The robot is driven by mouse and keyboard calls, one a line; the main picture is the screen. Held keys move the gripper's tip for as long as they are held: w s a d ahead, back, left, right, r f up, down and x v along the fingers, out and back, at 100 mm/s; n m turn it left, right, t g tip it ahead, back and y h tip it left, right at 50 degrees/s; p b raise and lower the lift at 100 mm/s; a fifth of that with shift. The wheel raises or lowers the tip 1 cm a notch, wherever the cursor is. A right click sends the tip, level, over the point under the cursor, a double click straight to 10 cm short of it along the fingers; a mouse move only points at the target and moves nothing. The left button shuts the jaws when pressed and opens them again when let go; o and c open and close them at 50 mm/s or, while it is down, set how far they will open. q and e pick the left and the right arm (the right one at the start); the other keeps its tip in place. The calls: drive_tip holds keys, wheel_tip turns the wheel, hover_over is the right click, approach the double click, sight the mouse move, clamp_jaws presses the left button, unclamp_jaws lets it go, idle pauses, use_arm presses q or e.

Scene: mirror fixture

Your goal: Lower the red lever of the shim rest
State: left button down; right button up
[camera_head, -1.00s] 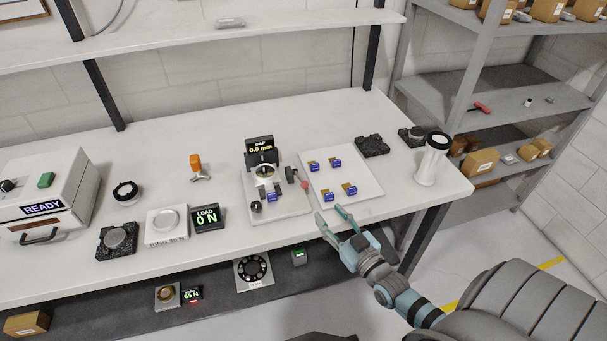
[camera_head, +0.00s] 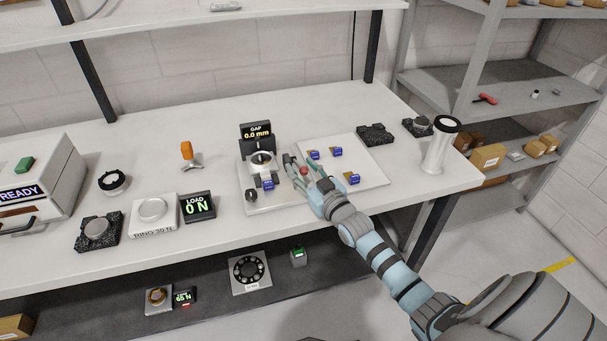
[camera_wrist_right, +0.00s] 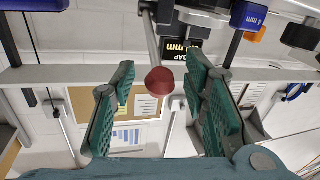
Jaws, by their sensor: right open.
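The red knob of the lever (camera_head: 304,170) shows at the right side of the mirror fixture, whose pale base plate (camera_head: 262,203) lies on the bench. My right gripper (camera_head: 302,173) is open at the knob, with its fingers around it. In the right wrist view the knob (camera_wrist_right: 158,81) shows between the two green finger pads (camera_wrist_right: 161,75), with gaps on both sides, at the end of a grey rod (camera_wrist_right: 152,40) that runs up the picture. The fixture's display (camera_head: 256,131) reads GAP 0.0 mm. My left gripper is not in view.
Blue-labelled shims (camera_head: 336,152) sit on a white tray (camera_head: 370,182) just right of my gripper. A white cylinder (camera_head: 438,150) stands at the bench's right end. A load display (camera_head: 197,206) and an orange-handled tool (camera_head: 188,155) are to the left.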

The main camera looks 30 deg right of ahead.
clamp_jaws()
drive_tip(key=shift+w+d+r, duration=0.1)
drive_tip(key=shift+w+r, duration=0.25)
drive_tip(key=shift+r, duration=0.4)
unclamp_jaws()
wheel_tip(320, 180, up, 10)
